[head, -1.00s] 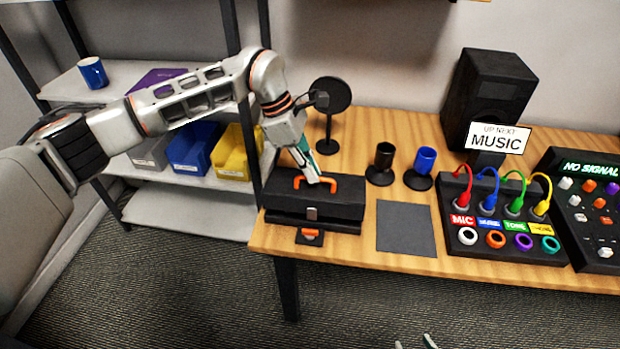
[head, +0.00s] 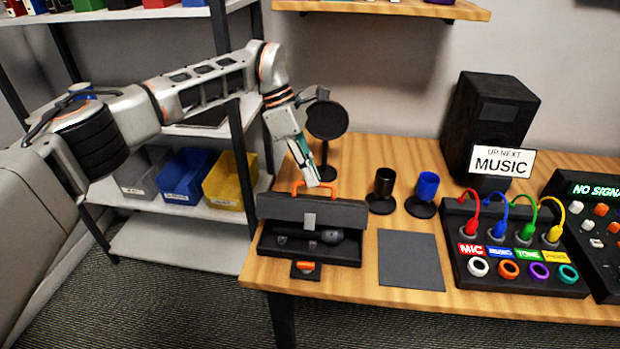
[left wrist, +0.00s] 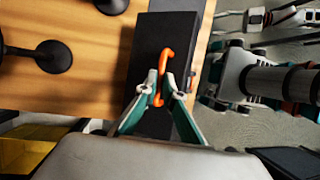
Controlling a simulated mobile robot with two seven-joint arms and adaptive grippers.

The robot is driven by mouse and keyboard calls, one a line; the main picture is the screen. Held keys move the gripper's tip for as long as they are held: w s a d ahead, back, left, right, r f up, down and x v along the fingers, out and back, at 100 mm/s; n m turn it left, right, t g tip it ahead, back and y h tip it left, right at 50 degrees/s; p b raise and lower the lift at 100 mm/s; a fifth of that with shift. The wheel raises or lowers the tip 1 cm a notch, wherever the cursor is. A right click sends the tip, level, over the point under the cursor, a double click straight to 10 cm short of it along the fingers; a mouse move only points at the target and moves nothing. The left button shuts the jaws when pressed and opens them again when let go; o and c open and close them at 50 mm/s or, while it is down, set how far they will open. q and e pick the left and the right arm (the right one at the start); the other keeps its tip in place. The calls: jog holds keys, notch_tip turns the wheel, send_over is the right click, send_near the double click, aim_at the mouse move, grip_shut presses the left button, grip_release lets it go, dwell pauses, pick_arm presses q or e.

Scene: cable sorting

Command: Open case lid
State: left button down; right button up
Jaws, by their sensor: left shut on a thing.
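The black case (head: 310,262) stands at the left end of the wooden table. Its lid (head: 338,212) is raised and tilted back, so the dark interior shows with a microphone (head: 325,237) in it. The orange handle (head: 327,188) is on the lid; it also shows in the left wrist view (left wrist: 165,62). My left gripper (head: 313,182) is shut on the handle, its fingertips (left wrist: 163,90) on either side of it. An orange latch (head: 305,266) shows at the case's front. My right gripper is not in the head view now.
A round black disc on a stand (head: 327,121) is close behind the gripper. Black (head: 382,186) and blue (head: 427,187) cup holders stand to the right. A grey mat (head: 410,260) lies beside the case, before the cable box (head: 515,265). Shelf bins (head: 187,175) are at left.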

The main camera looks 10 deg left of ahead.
pick_arm(q)
jog(key=shift+f, duration=0.25)
jog(key=c, duration=2.2)
grip_release()
jog(key=shift+w, duration=0.15)
jog(key=shift+o, duration=0.2)
jog(key=shift+r, duration=0.1)
jog(key=shift+r, duration=0.1)
jog(key=v, duration=1.1)
jog(key=shift+a+r, duration=0.15)
jog(key=shift+r, duration=0.15)
